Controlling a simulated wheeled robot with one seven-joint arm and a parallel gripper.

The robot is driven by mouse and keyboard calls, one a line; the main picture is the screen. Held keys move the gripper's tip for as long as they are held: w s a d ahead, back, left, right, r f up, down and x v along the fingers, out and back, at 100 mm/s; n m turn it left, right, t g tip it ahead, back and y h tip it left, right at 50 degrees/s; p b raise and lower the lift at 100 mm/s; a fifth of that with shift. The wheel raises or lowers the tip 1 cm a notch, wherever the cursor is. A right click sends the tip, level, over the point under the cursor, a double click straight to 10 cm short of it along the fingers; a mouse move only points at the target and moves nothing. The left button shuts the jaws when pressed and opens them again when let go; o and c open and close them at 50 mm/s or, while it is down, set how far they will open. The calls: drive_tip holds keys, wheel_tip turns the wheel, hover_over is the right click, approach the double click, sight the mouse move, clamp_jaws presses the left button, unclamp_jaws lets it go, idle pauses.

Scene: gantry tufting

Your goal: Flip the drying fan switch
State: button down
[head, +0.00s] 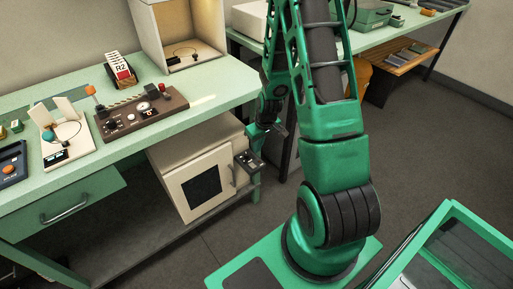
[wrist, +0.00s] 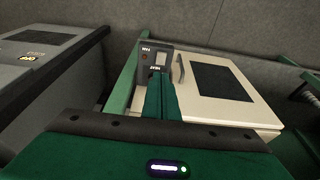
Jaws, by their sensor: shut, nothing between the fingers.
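The drying fan switch is on a small grey control panel (wrist: 150,58) with a "FAN" label at its top and a "HEAT" label lower down. In the head view the panel (head: 249,161) sits at the right side of the cream cabinet under the bench. My gripper (wrist: 163,82) is shut and empty. Its fingertips are right in front of the panel's lower part and hide some of it. I cannot tell whether they touch it, or which way the switch stands. In the head view my gripper (head: 262,133) is just above the panel.
The cream cabinet (head: 205,180) has a dark window (wrist: 222,82) and a handle (wrist: 181,68) near the panel. A green bench (head: 215,85) with a brown control box (head: 140,112) is above. A green bench leg stands close by.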

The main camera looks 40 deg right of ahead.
hover_over(252, 164)
drive_tip(key=s, duration=0.2)
drive_tip(key=f, duration=0.9)
drive_tip(key=shift+s+f, duration=0.2)
drive_tip(key=shift+f, duration=0.85)
drive_tip(key=shift+s+f, duration=0.15)
drive_tip(key=shift+f, duration=0.1)
drive_tip(key=shift+w+r, duration=0.35)
drive_tip(key=shift+w, duration=0.35)
drive_tip(key=shift+r, duration=0.15)
